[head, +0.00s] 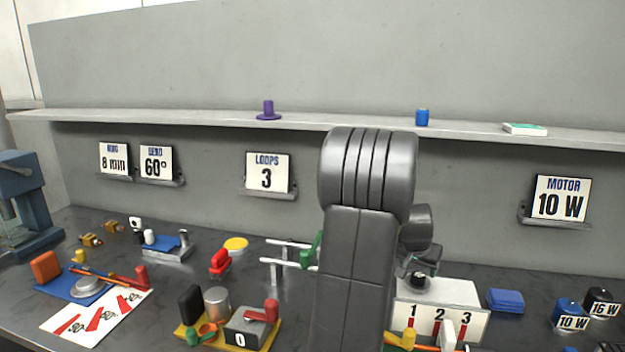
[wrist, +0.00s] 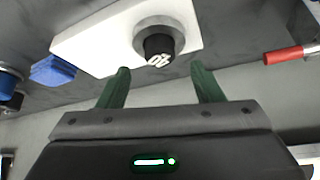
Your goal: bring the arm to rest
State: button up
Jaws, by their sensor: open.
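My gripper (wrist: 160,70) shows in the wrist view with its two green fingers spread wide and nothing between them. Beyond the fingertips is a white box (wrist: 95,42) with a round grey dial and a black cap (wrist: 158,48) bearing white marks. The gap between fingers and cap cannot be judged. In the head view my grey arm stands upright in front of the bench and hides part of it; the fingers cannot be made out there. The white box numbered 1, 2, 3 (head: 465,297) stands just right of the arm.
A yellow-based fixture (head: 190,335), a red clamp (head: 220,262) and white rods with a green part (head: 312,248) are to the left. A shelf (head: 190,116) runs along the back wall.

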aim_at(419, 275)
jog(key=shift+x, duration=2.25)
jog(key=shift+a+r, duration=0.1)
